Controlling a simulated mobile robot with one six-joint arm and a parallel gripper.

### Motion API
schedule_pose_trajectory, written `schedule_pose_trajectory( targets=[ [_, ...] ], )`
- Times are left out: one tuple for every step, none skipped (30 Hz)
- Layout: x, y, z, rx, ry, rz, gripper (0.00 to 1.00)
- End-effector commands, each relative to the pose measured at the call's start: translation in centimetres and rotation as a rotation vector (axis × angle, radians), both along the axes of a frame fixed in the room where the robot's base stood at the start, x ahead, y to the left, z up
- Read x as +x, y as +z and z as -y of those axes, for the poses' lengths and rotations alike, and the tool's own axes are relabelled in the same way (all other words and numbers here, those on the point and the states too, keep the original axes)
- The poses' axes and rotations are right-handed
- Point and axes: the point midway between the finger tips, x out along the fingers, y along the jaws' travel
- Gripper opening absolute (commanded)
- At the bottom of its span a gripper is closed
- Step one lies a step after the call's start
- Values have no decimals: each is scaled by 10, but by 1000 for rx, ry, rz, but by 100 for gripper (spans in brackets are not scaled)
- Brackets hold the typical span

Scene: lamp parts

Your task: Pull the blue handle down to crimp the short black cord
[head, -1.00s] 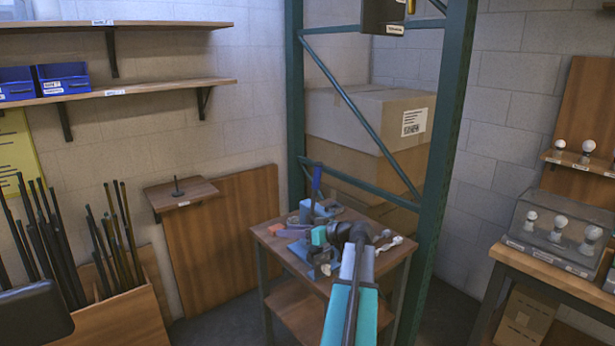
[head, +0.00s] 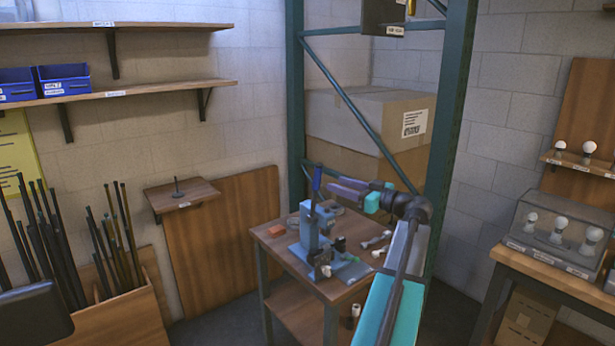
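The light blue press (head: 312,238) stands upright on the small wooden table. Its dark blue handle (head: 316,178) points nearly straight up at the top of the press. The finger opening is too small to judge. A small dark piece (head: 340,243) sits at the press's right side; I cannot tell whether it is the short black cord.
An orange block (head: 276,231) lies left of the press on the table (head: 262,240). Small white-ended parts (head: 378,241) lie to its right. A green rack post (head: 447,130) stands close behind my arm. Cardboard boxes (head: 365,120) are stacked behind the table.

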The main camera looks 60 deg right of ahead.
Motion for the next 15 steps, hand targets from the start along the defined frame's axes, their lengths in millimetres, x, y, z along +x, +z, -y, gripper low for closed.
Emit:
schedule_pose_trajectory(
  targets=[
    [1,0,0,0,0,0,39],
    [2,0,0,0,0,0,39],
    [4,1,1,1,1,0,39],
    [5,1,1,1,1,-1,39],
    [7,1,1,1,1,-1,39],
    [10,1,1,1,1,-1,39],
    [13,1,2,1,1,-1,39],
    [16,2,2,1,1,-1,39],
    [20,2,3,1,1,-1,39],
    [24,2,3,1,2,-1,39],
    [27,2,4,1,2,-1,39],
    [32,2,4,1,2,-1,39],
    [36,2,5,1,2,-1,39],
    [41,2,6,1,2,-1,39],
    [47,2,6,1,2,-1,39]
  ],
)
